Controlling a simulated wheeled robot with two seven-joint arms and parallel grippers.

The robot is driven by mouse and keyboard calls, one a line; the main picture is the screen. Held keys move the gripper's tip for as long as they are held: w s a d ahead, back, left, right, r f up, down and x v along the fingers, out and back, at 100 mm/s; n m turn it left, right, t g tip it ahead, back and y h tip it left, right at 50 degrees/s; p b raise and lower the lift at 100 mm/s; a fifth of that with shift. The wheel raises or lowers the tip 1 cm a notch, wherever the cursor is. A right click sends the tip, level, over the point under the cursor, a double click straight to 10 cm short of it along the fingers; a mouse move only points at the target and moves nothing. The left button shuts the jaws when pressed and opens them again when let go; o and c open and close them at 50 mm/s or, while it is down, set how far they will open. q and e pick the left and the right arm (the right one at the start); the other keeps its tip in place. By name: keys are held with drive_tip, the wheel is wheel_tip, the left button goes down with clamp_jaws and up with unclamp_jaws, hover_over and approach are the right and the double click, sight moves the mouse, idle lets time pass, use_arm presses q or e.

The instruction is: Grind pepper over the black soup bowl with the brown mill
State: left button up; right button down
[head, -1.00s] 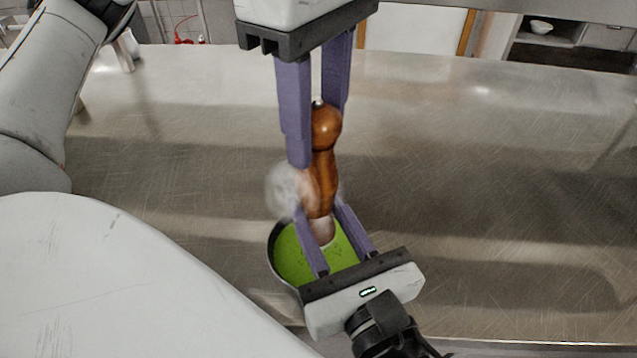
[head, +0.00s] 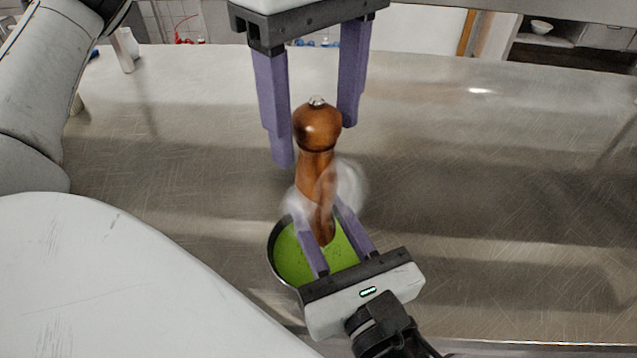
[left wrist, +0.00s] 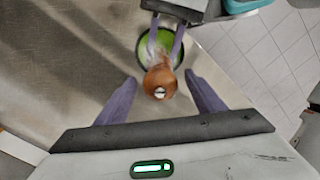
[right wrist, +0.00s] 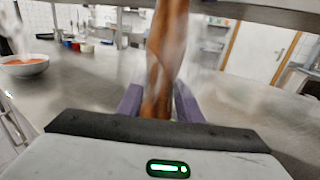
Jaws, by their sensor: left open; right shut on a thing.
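The brown mill (head: 317,130) stands upright above the black soup bowl (head: 271,262), which holds green soup with a few dark specks. My right gripper (head: 319,212) is shut on the lower body of the mill; the mill also fills the middle of the right wrist view (right wrist: 165,60). My left gripper (head: 317,145) is open, its fingers apart on either side of the mill's round head and not touching it. In the left wrist view the mill head (left wrist: 160,82) sits between the open fingers, with the bowl (left wrist: 143,48) beyond. A whitish blur surrounds the mill's body.
The steel counter (head: 480,200) is wide and clear to the right. A bowl with orange-red content (right wrist: 24,66) shows at the left of the right wrist view. A small white bowl (head: 541,27) stands on a far shelf.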

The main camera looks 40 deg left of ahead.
use_arm(q)
drive_tip(key=shift+r, duration=3.1)
drive_tip(key=n, duration=0.8)
drive_tip(key=n, duration=0.3)
drive_tip(key=shift+n, duration=0.4)
drive_tip(key=n, duration=0.4)
